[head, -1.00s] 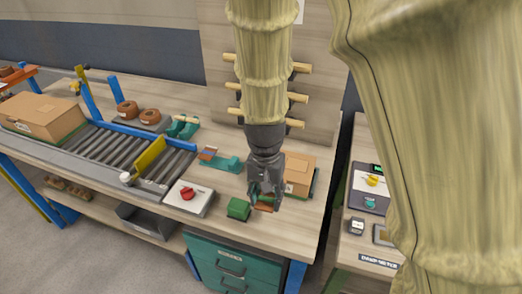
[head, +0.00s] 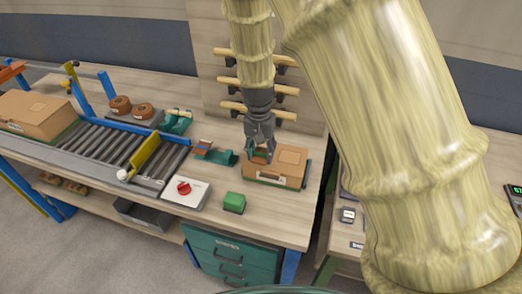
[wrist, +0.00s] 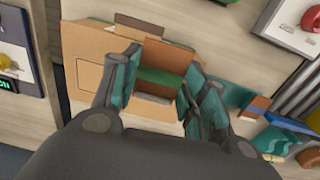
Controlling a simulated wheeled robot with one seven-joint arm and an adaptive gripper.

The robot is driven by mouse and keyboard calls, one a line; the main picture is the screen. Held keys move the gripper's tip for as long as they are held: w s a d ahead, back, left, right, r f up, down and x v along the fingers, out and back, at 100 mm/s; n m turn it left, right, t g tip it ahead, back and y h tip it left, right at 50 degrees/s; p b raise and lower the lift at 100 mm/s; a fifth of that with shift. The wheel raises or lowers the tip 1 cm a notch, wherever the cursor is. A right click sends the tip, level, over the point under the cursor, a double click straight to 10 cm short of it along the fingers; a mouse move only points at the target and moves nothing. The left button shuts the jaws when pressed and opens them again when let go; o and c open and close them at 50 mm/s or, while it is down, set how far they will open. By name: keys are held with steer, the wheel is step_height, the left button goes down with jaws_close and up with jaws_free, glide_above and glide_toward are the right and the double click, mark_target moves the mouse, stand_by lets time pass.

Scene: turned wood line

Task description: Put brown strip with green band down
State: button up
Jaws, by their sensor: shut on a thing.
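My gripper (head: 258,150) is shut on the brown strip with green band (wrist: 168,56). In the wrist view the strip lies between my fingers (wrist: 160,85), its green band crossing it. In the head view the strip is mostly hidden by the fingers. It is over the left part of a cardboard box (head: 290,163) at the bench's right end. The box also shows beneath my fingers in the wrist view (wrist: 84,45). I cannot tell whether the strip touches the box.
A teal holder (head: 222,157) with another brown strip (head: 205,145) stands left of the box. A green block (head: 233,202) and a red-knobbed control box (head: 185,192) stand in front. A roller conveyor (head: 95,148) runs left. Pegs (head: 245,108) stick out behind my gripper.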

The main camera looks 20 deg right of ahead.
mark_target(261, 150)
steer(key=shift+w+d+f+p, duration=0.1)
steer(key=shift+w+d+p, duration=0.1)
steer(key=shift+w, duration=0.35)
steer(key=shift+w+d+f+p, duration=0.1)
steer(key=shift+w+d, duration=0.05)
steer(key=shift+w, duration=0.35)
steer(key=shift+f+p, duration=0.9)
steer(key=shift+f, duration=0.6)
steer(key=shift+s+f, duration=0.1)
steer(key=shift+f, duration=0.05)
steer(key=shift+s+f, duration=0.15)
steer(key=shift+f, duration=0.3)
steer(key=shift+s+a+f, duration=0.1)
steer(key=shift+s+f, duration=0.05)
steer(key=shift+f, duration=0.1)
steer(key=shift+c, duration=0.3)
steer(key=o, duration=0.6)
steer(key=shift+b, duration=0.3)
steer(key=shift+o, duration=0.9)
steer(key=shift+f, duration=0.2)
steer(key=shift+w+r, duration=0.2)
steer(key=shift+r, duration=0.05)
